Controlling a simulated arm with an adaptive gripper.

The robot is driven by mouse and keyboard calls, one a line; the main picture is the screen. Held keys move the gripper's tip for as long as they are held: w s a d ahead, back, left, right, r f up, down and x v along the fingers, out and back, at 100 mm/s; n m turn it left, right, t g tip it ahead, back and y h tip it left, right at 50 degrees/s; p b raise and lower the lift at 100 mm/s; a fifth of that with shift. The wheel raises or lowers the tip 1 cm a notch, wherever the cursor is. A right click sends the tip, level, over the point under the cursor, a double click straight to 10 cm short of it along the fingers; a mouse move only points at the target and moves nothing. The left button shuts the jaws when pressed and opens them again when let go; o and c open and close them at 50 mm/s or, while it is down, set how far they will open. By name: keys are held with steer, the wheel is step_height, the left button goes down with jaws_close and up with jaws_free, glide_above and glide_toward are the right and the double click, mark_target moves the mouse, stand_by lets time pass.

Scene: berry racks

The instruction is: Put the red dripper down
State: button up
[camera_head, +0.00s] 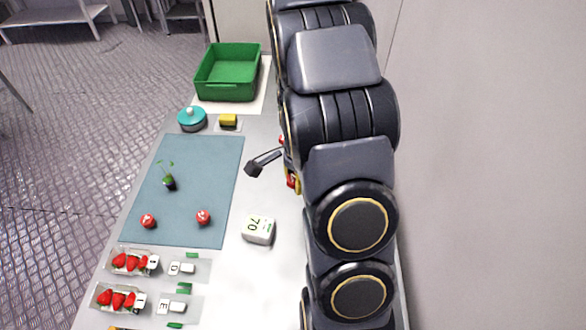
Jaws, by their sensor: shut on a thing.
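My gripper (263,162) is mostly hidden behind my own arm. Only one dark finger part shows, over the table to the right of the blue mat. Small red parts, which look like the red dripper (292,182), show at the arm's edge beside a bit of yellow. My gripper is shut on it. Most of the dripper is hidden, so its tilt and its height above the table cannot be told.
A blue mat (200,160) bears a small plant and two red berries. A green crate (228,75) stands at the back, with a teal round pot (192,119) and a yellow block (228,120) before it.

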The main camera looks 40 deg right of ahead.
steer(key=shift+s+a+r, duration=0.4)
steer(key=shift+s+a, duration=0.15)
steer(key=w+a, duration=1)
steer(key=shift+w+r, duration=0.2)
steer(key=shift+w, duration=0.05)
steer(key=w+f, duration=0.1)
steer(key=w, duration=0.2)
steer(key=w+d+f, duration=0.1)
steer(key=w, duration=0.2)
steer(key=w+f, duration=0.2)
steer(key=w, duration=0.1)
steer(key=shift+d, duration=0.3)
glide_above(218, 177)
steer(key=s, duration=0.1)
step_height(218, 177, down, 4)
steer(key=shift+s+a+f, duration=0.1)
steer(key=shift+s+f, duration=0.05)
steer(key=shift+f, duration=0.1)
steer(key=shift+w+f, duration=0.5)
steer(key=shift+f, duration=0.15)
steer(key=shift+w+f, duration=0.1)
steer(key=shift+f, duration=1.4)
